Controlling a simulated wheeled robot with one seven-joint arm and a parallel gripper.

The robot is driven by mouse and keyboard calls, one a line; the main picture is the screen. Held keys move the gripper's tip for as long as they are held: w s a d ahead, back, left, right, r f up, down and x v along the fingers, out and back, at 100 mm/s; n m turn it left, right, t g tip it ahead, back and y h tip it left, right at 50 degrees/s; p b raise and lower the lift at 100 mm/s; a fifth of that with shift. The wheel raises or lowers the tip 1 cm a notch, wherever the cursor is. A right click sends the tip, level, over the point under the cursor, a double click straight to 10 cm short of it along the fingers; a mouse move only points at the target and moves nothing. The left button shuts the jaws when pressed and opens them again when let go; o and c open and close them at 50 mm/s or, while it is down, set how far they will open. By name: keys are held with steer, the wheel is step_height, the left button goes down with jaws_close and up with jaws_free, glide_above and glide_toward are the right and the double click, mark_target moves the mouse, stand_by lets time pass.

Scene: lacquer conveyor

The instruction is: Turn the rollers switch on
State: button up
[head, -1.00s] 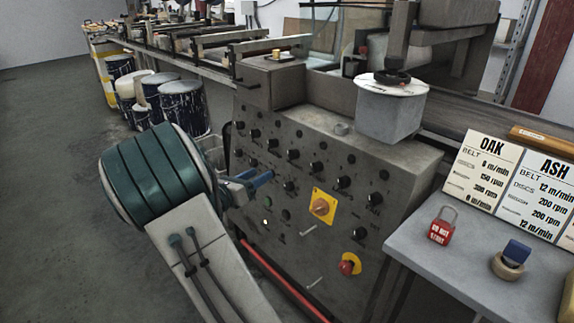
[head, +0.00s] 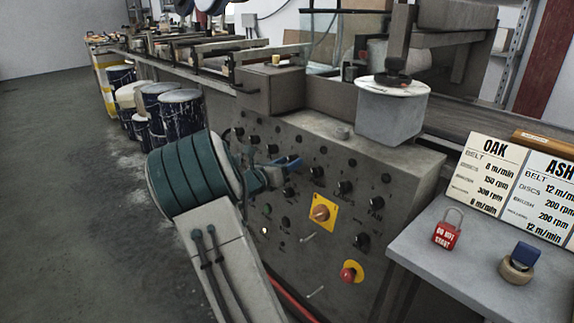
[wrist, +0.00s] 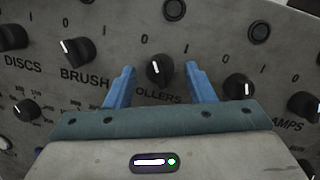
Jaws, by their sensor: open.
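The rollers switch (wrist: 158,72) is a round black knob with a white pointer line, in the middle of the wrist view. Its pointer stands near upright, tipped slightly left toward the 0 mark. Its label below is partly covered by my gripper, with "OLLERS" readable. My gripper (wrist: 159,70) is open, its blue fingers on the left and right of the knob with gaps on both sides. I cannot tell how deep the fingers reach. In the head view my gripper (head: 289,163) is at the grey control panel (head: 345,275), and hides part of the knob rows.
The brush knob (wrist: 76,51) and discs knob (wrist: 12,38) are to the left; another knob (wrist: 238,87) is close right of the fingers. Lower on the panel are a yellow-plated rotary switch (head: 321,212) and a red button (head: 348,274). A side table (head: 470,270) stands right.

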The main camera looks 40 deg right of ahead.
steer(key=c, duration=1)
steer(key=shift+o, duration=0.2)
steer(key=shift+f+m, duration=0.1)
steer(key=shift+m, duration=0.3)
steer(key=m+g+b, duration=0.1)
steer(key=m, duration=0.2)
steer(key=m+g+b, duration=0.1)
steer(key=m, duration=0.2)
steer(key=m+b, duration=0.2)
steer(key=m, duration=0.1)
steer(key=shift+w+a+f+m+g+h, duration=0.1)
steer(key=shift+w+m+g+h, duration=0.15)
steer(key=shift+m+g+h, duration=0.15)
steer(key=shift+m+g+b, duration=0.5)
steer(key=shift+m, duration=1.2)
steer(key=o, duration=1)
steer(key=shift+c, duration=0.2)
